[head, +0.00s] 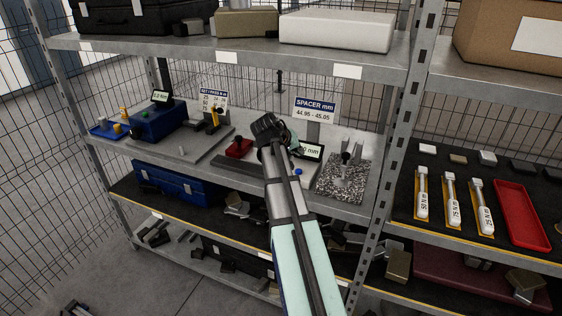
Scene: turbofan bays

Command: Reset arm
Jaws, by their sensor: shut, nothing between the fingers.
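My arm reaches up from the bottom of the head view toward the middle shelf of the rack. My gripper (268,128) is at its end, in front of that shelf, dark and partly turned away. It is shut and I see nothing held in it. The arm and gripper hide part of the shelf behind them, including part of a small display (312,151).
The middle shelf (225,172) carries a blue device (157,121), a blue tray (104,129), a red block (239,147) and a speckled plate (343,177). A metal upright (394,150) stands to the right. Beyond it are white-handled tools (451,201) and a red tray (522,216).

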